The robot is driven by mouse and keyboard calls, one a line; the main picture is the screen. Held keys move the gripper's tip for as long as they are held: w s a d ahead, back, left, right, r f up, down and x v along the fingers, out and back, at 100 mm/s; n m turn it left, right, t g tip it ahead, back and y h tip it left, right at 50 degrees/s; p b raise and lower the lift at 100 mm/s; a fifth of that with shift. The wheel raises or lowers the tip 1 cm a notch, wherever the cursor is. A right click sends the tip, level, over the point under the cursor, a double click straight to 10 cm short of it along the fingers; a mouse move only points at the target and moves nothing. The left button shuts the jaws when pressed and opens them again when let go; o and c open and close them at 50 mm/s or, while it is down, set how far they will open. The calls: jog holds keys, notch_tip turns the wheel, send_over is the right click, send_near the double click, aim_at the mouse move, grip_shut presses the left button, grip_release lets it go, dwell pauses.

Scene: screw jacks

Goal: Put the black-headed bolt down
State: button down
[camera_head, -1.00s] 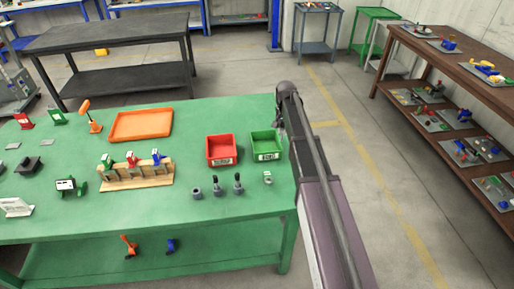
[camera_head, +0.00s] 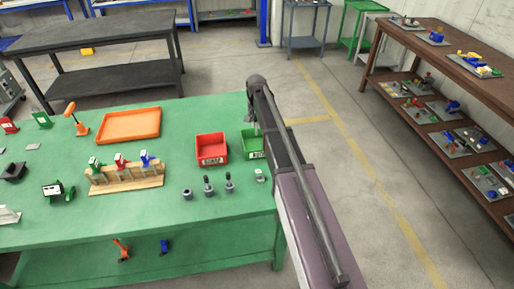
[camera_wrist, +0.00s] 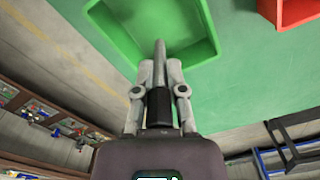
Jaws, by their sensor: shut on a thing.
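My gripper (camera_wrist: 159,80) is shut on the black-headed bolt in the wrist view. The bolt's black head (camera_wrist: 159,108) lies between the fingers towards the palm, and its grey shank (camera_wrist: 160,50) points out past the fingertips. The shank shows in front of the green bin (camera_wrist: 205,45); I cannot tell its height above the bin. In the head view the green bin (camera_head: 250,146) stands on the green table, partly hidden by my arm. My gripper and the bolt are not clearly visible there.
A red bin (camera_head: 212,150) stands just left of the green bin. Several small dark jack parts (camera_head: 208,186) and a pale nut-like part (camera_head: 260,176) stand in front. A wooden rack (camera_head: 125,178) and an orange tray (camera_head: 130,125) are further left on the green table (camera_head: 110,220).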

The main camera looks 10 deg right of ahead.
aim_at(256, 130)
jog(key=shift+r+m+p, duration=1)
jog(key=shift+r+p, duration=0.25)
jog(key=shift+r, duration=0.1)
jog(key=shift+f, duration=0.2)
notch_tip(256, 130, down, 6)
jog(key=b, duration=0.6)
jog(key=shift+f+b, duration=1.9)
jog(key=shift+b, duration=0.2)
jog(key=shift+f, duration=0.1)
jog(key=c, duration=0.7)
grip_release()
